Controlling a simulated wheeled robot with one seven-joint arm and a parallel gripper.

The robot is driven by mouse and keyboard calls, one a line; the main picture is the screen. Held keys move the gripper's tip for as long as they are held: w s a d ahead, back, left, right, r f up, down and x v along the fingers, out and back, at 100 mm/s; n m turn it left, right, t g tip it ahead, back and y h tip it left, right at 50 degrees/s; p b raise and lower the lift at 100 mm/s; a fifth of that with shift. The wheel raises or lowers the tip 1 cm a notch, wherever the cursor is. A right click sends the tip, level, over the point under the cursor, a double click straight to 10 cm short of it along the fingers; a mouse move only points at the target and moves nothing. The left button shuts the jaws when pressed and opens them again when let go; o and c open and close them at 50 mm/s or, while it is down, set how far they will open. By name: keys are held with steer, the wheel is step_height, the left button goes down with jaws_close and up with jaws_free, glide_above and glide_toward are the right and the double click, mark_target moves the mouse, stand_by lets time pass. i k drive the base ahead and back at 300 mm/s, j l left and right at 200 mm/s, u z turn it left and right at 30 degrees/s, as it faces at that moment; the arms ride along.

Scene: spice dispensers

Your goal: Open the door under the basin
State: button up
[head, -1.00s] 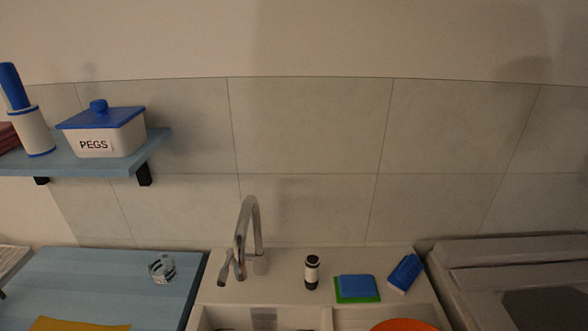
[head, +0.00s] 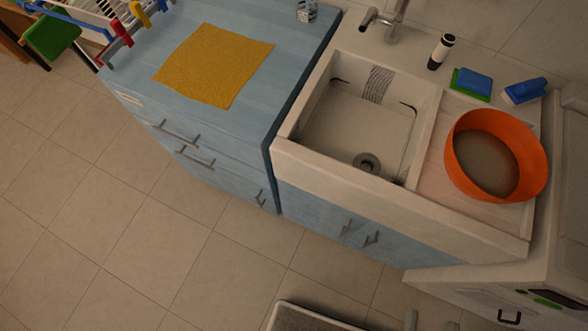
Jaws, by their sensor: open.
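The white basin (head: 322,160) stands right of the middle in the head view, with a drain at its bottom. Under its front edge is a blue cabinet with two doors. My gripper is not in view.
A blue counter (head: 150,75) with drawers stands left, bearing a yellow cloth (head: 214,65). An orange tub (head: 545,165) sits on the drainboard. A white appliance (head: 470,280) juts out at right. The tiled floor (head: 120,220) is clear at left; a grey-topped object (head: 300,318) shows at the bottom.

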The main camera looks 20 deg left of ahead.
mark_target(330, 219)
steer(key=k+j+u, duration=0.15)
steer(key=k, duration=0.3)
steer(key=k+j+u, duration=0.15)
steer(key=k, duration=0.25)
